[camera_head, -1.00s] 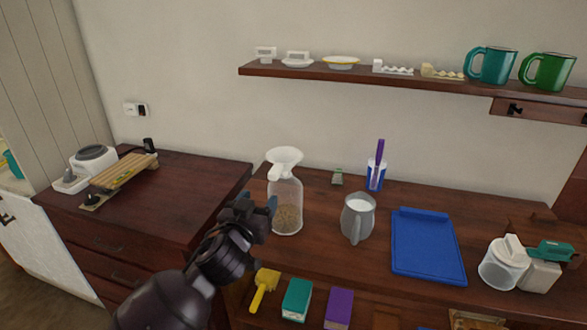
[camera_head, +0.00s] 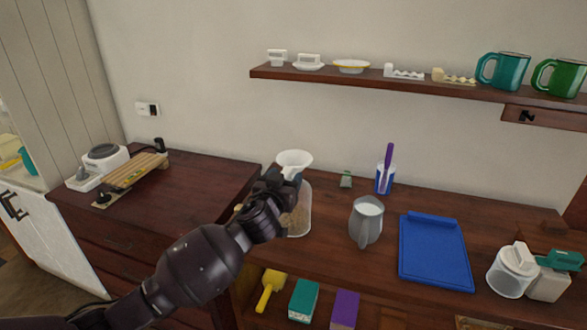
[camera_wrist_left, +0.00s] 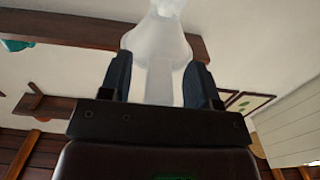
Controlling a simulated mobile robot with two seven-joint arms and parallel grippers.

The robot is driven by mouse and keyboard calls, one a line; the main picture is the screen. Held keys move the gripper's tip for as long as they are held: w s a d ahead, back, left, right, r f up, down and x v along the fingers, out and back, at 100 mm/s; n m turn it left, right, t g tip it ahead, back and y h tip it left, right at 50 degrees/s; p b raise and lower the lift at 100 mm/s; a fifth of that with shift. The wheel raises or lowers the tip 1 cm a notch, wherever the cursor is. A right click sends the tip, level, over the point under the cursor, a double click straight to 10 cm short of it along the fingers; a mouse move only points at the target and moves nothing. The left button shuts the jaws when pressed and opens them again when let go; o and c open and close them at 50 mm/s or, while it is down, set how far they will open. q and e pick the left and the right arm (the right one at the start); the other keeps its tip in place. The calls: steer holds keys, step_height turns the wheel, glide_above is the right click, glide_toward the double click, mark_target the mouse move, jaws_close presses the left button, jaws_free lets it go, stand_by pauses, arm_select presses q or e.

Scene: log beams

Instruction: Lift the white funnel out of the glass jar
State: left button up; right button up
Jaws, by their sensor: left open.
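The white funnel (camera_head: 294,160) sits in the mouth of the clear glass jar (camera_head: 303,215), which has brownish contents at its lower part. My left gripper (camera_head: 285,178) is at the jar's neck, just below the funnel's rim, and hides the neck and part of the jar. In the left wrist view, a pale funnel shape (camera_wrist_left: 158,42) stands between the two open dark fingers (camera_wrist_left: 161,82). Whether the fingers touch it cannot be told. My right gripper is not in view.
A grey pitcher (camera_head: 366,222) stands right of the jar, with a blue tray (camera_head: 434,252) beyond it. A blue-and-white cup (camera_head: 384,179) holds a purple item behind. A wall shelf (camera_head: 400,83) runs above. The left counter (camera_head: 190,190) has free room.

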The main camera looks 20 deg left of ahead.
arm_select(q)
steer(key=shift+w, duration=0.35)
jaws_close()
